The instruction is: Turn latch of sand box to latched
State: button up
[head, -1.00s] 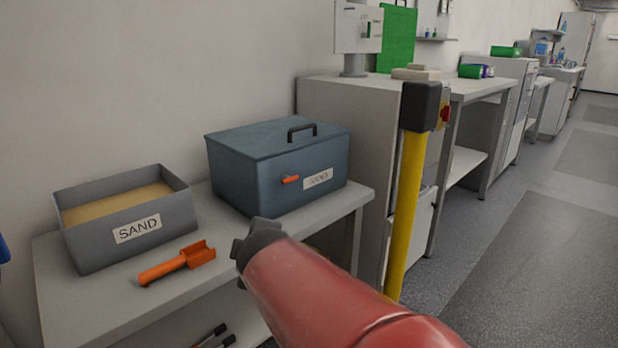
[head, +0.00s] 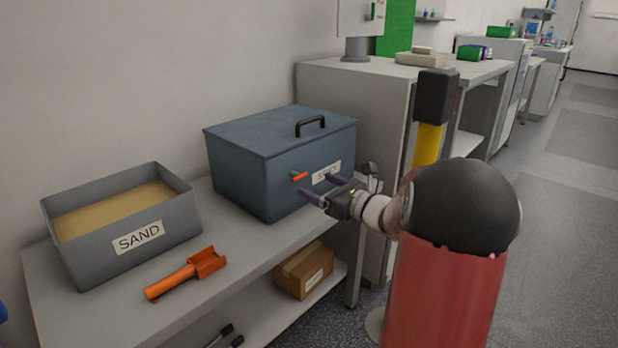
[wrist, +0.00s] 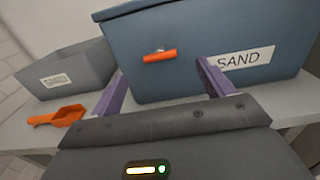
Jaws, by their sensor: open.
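The sand box (head: 240,175) is a closed blue-grey box with a black lid handle and a SAND label, standing on the bench. Its latch (head: 299,176) is a small orange lever on the front face, lying about level. In the wrist view the latch (wrist: 160,55) shows ahead of the gap between my fingers, with the box (wrist: 200,30) behind it. My gripper (head: 320,187) is open and empty, in front of the box's front face. Its purple fingers (wrist: 160,82) point toward the box, and the latch is apart from both.
An open grey tray of sand (head: 165,245) stands to the left on the bench (head: 110,318). An orange scoop (head: 188,275) lies before it. A cardboard box (head: 304,270) sits on the lower shelf.

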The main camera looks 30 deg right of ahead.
aim_at(302, 177)
jog(key=p+x, duration=0.1)
jog(key=x, duration=0.4)
jog(key=c, duration=1)
